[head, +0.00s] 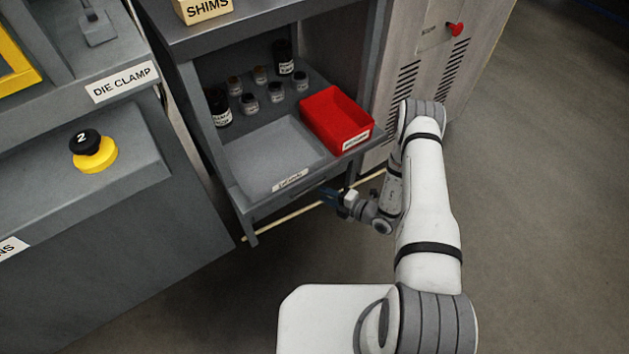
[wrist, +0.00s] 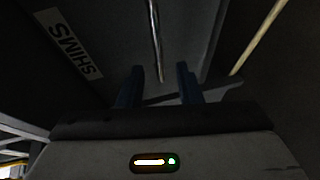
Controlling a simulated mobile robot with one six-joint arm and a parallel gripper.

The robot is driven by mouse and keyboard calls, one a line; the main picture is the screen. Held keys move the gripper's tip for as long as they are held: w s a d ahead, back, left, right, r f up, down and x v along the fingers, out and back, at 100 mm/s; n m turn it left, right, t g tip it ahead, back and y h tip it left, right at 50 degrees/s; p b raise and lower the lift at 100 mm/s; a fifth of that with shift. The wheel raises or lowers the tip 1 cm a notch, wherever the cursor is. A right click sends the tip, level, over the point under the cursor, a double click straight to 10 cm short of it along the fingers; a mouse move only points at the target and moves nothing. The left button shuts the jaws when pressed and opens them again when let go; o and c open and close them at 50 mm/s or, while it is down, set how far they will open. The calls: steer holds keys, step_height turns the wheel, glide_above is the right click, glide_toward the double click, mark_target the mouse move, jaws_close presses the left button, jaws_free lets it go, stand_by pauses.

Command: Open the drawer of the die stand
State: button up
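The grey die stand (head: 376,137) stands at the centre of the head view. Its drawer front (head: 270,207) lies below the shelf's front edge and looks flush with the stand. My gripper (head: 328,196) is low at the right part of this drawer front. In the wrist view, the two dark blue fingers (wrist: 158,82) are spread apart. A thin metal bar (wrist: 155,35), which looks like the drawer handle, runs into the gap between them. I cannot tell whether either finger touches it. In the head view, the handle is mostly hidden by my gripper.
A red bin (head: 322,112), a grey tray (head: 262,158) and several small jars (head: 249,103) stand on the shelf. A SHIMS sign (head: 207,9) is above. The DIE CLAMP bench (head: 60,130) is left, a vented cabinet (head: 425,75) right. Floor (head: 540,200) is free at right.

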mark_target(311, 187)
steer(key=b+x, duration=0.2)
steer(key=x, duration=0.4)
steer(key=shift+w+a+f, duration=0.1)
steer(key=shift+w+a, duration=0.1)
steer(key=shift+w, duration=0.2)
steer(key=shift+c, duration=0.4)
jaws_close()
